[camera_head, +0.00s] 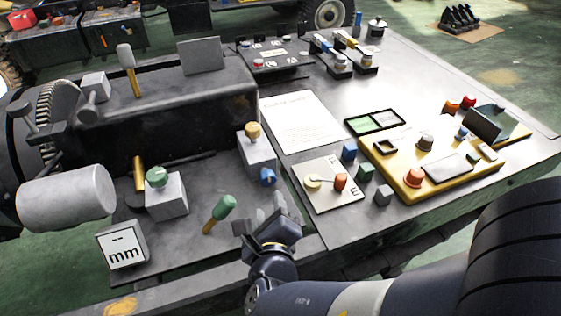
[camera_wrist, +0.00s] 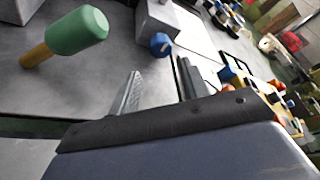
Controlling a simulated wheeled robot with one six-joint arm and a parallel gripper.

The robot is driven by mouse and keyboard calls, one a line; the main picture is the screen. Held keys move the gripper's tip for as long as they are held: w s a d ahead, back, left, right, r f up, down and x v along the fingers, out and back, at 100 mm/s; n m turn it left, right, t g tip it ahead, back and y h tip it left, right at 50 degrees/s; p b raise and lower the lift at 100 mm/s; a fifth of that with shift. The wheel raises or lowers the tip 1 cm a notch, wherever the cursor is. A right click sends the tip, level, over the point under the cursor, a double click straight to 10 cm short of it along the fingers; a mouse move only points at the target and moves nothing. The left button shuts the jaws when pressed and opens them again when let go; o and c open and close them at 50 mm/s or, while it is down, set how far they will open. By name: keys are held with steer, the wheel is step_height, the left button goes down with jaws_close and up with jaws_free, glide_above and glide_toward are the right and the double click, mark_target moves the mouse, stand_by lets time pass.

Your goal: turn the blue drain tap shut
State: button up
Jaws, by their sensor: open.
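The blue drain tap (camera_head: 267,177) sits low on the front of a grey block (camera_head: 257,156) that has a yellow-topped knob above it. In the wrist view the blue tap (camera_wrist: 160,45) shows beyond the fingers, above the gap between them. My gripper (camera_head: 268,212) is open and empty, just in front of the tap in the head view and apart from it. In the wrist view both fingers of my gripper (camera_wrist: 158,80) are spread, with bare grey surface between them. The angle of the tap's handle is too small to tell.
A green-knobbed block (camera_head: 166,195) is further left. A plate with yellow and orange knobs (camera_head: 325,184) and small cubes lie to the right. A white sheet (camera_head: 300,120) lies behind.

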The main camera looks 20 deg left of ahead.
mark_target(267, 181)
steer(key=b+x, duration=0.2)
steer(key=x, duration=0.7)
steer(key=shift+w+a+f, duration=0.15)
steer(key=shift+w+f, duration=0.05)
steer(key=shift+w, duration=0.15)
steer(key=shift+c, duration=0.2)
steer(key=c, duration=0.7)
steer(key=shift+o, duration=0.2)
